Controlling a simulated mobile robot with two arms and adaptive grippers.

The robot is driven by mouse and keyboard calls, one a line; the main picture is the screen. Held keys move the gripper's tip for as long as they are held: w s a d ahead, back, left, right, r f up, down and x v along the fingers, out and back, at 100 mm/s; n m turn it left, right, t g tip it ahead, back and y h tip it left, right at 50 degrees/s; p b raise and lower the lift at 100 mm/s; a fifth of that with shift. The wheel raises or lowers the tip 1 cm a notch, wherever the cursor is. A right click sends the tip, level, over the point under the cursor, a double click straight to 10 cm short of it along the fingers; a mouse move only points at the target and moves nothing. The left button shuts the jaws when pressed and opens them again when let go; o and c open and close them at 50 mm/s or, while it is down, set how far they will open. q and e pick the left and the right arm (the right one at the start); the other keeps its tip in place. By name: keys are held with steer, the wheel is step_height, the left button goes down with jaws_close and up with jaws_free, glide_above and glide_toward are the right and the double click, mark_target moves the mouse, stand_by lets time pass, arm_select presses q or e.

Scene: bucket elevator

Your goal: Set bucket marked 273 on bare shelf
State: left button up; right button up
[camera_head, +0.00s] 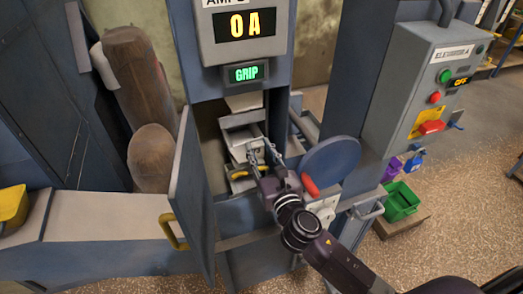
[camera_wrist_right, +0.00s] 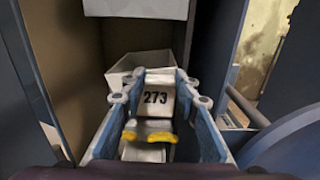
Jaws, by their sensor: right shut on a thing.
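The grey bucket marked 273 (camera_wrist_right: 157,97) is in the middle of the right wrist view, with its yellow grip (camera_wrist_right: 150,132) below the number. My right gripper (camera_wrist_right: 157,88) has its two fingers on either side of the bucket and is shut on it. In the head view my right gripper (camera_head: 258,154) reaches into the open cabinet, and the bucket is largely hidden there. My left gripper is out of view. I cannot pick out a bare shelf.
Another grey bucket (camera_wrist_right: 134,9) hangs above in the wrist view. The open door (camera_head: 190,190) with a yellow handle stands left of the opening; a blue round cover (camera_head: 331,160) is at its right. A control box (camera_head: 415,90) reads OFF. A green crate (camera_head: 400,201) stands right.

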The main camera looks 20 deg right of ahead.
steer(key=shift+w+f+b, duration=0.1)
steer(key=shift+f+b, duration=0.65)
steer(key=shift+f, duration=0.2)
stand_by(0.3)
